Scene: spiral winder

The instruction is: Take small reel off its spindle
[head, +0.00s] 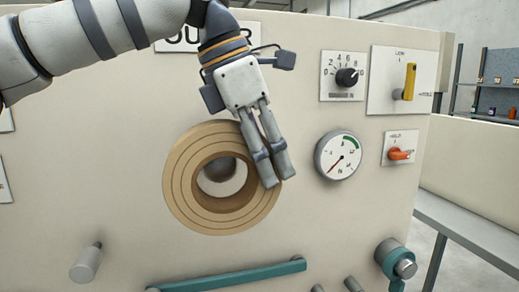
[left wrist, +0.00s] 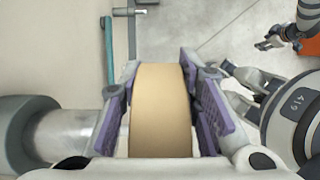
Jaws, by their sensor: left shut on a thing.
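The small reel is a tan, thick-walled ring (head: 185,190) in front of the beige machine panel. My left gripper (head: 274,180) comes down over its right side in the head view. In the left wrist view the reel's tan rim (left wrist: 160,110) lies between the purple finger pads, shut on its two faces. A grey, round spindle end (head: 221,168) shows through the reel's hole. A grey cylinder (left wrist: 70,135) with a dark collar lies between panel and reel in the wrist view. I cannot tell whether the reel is still around the spindle. My right gripper (left wrist: 270,42) appears small at the upper right.
Right of the reel are a round gauge (head: 338,155), a black knob (head: 347,77), a yellow lever (head: 409,82) and an orange switch (head: 399,154). A teal bar (head: 235,275) and a grey peg (head: 87,262) stand below. Open floor (left wrist: 205,30) lies beside the panel.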

